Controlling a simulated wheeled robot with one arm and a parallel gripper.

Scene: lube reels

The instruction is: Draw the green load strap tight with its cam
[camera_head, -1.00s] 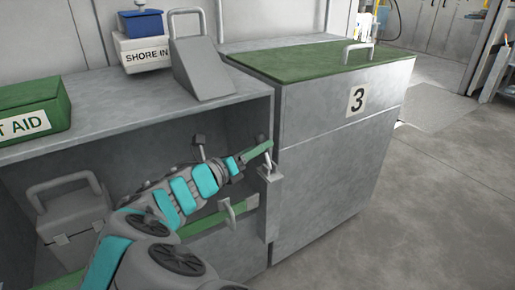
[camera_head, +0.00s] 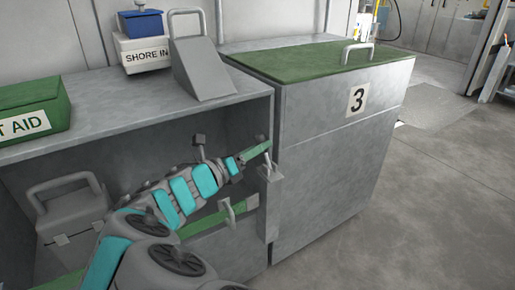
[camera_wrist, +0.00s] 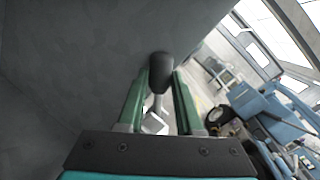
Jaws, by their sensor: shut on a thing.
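The green load strap (camera_head: 190,229) runs slantwise across the front of the open bay under the grey counter. A grey bracket-like handle (camera_head: 230,212) sits at its right part. The cam's lever, a metal stalk with a dark knob (camera_wrist: 160,72), stands at the bay's right edge; its metal base (camera_head: 271,172) shows in the head view. My gripper (camera_head: 264,147) reaches to it from the left. In the wrist view my gripper (camera_wrist: 160,82) is shut on the lever, its long green fingers on either side of the knob. The far finger is mostly hidden in the head view.
A grey cabinet marked 3 (camera_head: 330,160) stands right beside the bay. A grey case (camera_head: 72,215) is inside the bay at left. A wedge (camera_head: 204,70), a SHORE box (camera_head: 146,53) and a green AID box (camera_head: 32,108) stand on the counter. The floor at right is clear.

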